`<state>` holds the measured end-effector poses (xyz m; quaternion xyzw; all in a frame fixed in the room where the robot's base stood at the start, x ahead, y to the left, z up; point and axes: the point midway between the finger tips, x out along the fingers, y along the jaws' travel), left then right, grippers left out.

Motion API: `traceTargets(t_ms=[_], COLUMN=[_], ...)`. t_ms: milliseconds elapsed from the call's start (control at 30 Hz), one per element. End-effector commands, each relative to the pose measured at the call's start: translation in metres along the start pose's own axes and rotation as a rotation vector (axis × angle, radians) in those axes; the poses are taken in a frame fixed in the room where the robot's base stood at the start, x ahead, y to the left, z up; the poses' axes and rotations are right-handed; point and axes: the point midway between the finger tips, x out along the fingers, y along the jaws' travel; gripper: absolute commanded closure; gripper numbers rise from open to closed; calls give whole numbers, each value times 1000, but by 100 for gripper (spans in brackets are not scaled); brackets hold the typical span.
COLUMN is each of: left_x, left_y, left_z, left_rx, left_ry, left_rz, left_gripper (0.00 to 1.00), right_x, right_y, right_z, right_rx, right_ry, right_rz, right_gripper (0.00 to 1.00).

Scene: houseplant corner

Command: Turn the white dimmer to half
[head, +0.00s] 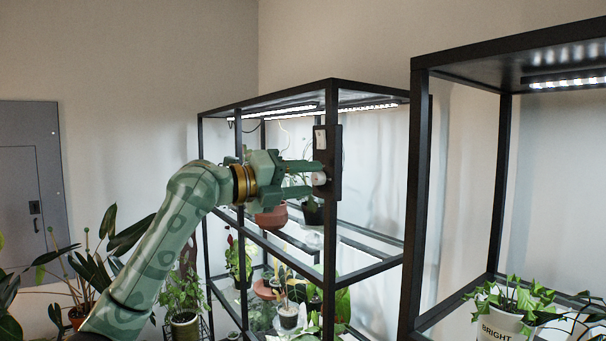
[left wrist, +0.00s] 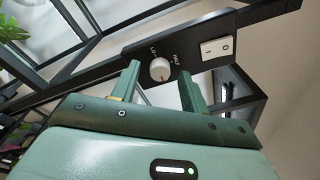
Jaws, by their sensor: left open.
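The white dimmer (head: 319,178) is a round knob on a dark control plate (head: 335,160) fixed to the front post of the middle shelf frame. In the left wrist view the knob (left wrist: 160,69) sits between my left gripper's fingertips (left wrist: 160,78), with a gap on both sides. A short mark on the knob's face is unclear. In the head view my left gripper (head: 305,179) is open, its fingers reaching to the plate. My right gripper is out of view.
A white rocker switch (head: 320,138) sits above the knob on the plate, and shows right of it in the wrist view (left wrist: 217,48). Potted plants stand on the shelves behind and below the arm. A second black shelf (head: 417,200) stands to the right.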

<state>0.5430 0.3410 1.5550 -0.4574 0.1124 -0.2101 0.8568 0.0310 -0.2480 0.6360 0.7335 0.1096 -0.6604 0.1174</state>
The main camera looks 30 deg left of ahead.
Motion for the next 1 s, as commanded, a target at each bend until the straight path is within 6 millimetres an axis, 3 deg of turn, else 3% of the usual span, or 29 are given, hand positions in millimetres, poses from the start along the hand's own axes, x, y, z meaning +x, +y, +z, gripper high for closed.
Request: traceTargets(t_ms=[267, 433, 767, 1000], left_x=[2, 2, 2, 2], left_y=[0, 1, 0, 0], left_z=[0, 0, 0, 0], left_rx=[0, -1, -24, -136], left_ry=[0, 0, 0, -5], left_rz=[1, 1, 0, -6], left_gripper=[55, 100, 100, 100], right_x=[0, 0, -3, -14], right_y=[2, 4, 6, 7], right_z=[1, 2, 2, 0], right_rx=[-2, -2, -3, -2], right_ry=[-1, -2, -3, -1], right_rz=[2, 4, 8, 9], right_gripper=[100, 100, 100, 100])
